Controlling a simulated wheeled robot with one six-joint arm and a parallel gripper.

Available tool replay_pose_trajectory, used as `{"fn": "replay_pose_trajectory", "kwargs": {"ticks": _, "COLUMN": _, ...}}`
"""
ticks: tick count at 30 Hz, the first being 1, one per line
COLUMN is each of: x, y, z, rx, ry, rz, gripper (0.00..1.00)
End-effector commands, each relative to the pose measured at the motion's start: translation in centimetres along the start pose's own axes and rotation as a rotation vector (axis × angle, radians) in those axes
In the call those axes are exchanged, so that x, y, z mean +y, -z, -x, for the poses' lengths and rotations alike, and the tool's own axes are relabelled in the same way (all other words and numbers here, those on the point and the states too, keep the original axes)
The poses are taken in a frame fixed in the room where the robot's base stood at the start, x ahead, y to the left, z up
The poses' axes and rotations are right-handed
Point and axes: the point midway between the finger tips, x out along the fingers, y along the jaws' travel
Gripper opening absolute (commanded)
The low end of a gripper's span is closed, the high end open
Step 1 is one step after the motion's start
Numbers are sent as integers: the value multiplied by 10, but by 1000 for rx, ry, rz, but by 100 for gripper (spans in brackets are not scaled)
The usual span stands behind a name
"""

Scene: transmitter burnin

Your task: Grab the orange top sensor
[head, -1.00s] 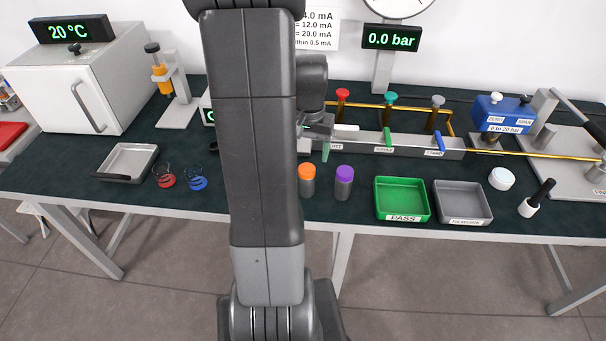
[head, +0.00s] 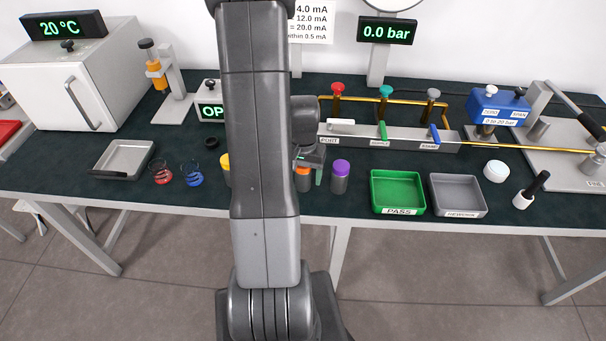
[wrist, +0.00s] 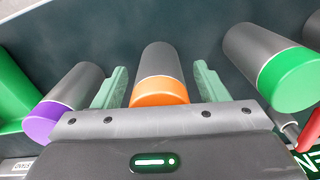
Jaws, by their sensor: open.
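The orange top sensor (wrist: 159,82) is a grey cylinder with an orange cap. In the wrist view it lies between the two green fingers of my gripper (wrist: 160,72), with a gap visible on both sides. The gripper is open and holds nothing. In the head view my gripper (head: 311,166) is just above and around the orange top sensor (head: 303,178), hiding part of it. The sensor stands upright on the dark bench.
A purple-topped sensor (head: 341,177) stands close on the right, and also shows in the wrist view (wrist: 52,108). A green-topped cylinder (wrist: 275,68) is near the other finger. A yellow-topped item (head: 225,166) is half hidden by my arm. The green PASS tray (head: 398,211) is further right.

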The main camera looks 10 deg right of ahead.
Motion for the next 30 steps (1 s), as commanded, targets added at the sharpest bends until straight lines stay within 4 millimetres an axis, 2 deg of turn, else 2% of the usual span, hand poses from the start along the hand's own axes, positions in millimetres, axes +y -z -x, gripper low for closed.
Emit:
{"fn": "replay_pose_trajectory", "kwargs": {"ticks": 4, "x": 0, "y": 0, "z": 0, "rx": 0, "ry": 0, "rz": 0, "gripper": 67}}
{"fn": "replay_pose_trajectory", "kwargs": {"ticks": 12, "x": 0, "y": 0, "z": 0, "rx": 0, "ry": 0, "rz": 0, "gripper": 14}}
{"fn": "replay_pose_trajectory", "kwargs": {"ticks": 14, "x": 0, "y": 0, "z": 0, "rx": 0, "ry": 0, "rz": 0, "gripper": 4}}
{"fn": "replay_pose_trajectory", "kwargs": {"ticks": 23, "x": 0, "y": 1, "z": 5, "rx": 4, "ry": 1, "rz": 0, "gripper": 4}}
{"fn": "replay_pose_trajectory", "kwargs": {"ticks": 26, "x": 0, "y": 1, "z": 14, "rx": 4, "ry": 1, "rz": 0, "gripper": 4}}
{"fn": "replay_pose_trajectory", "kwargs": {"ticks": 30, "x": 0, "y": 2, "z": 37, "rx": 8, "ry": 2, "rz": 0, "gripper": 4}}
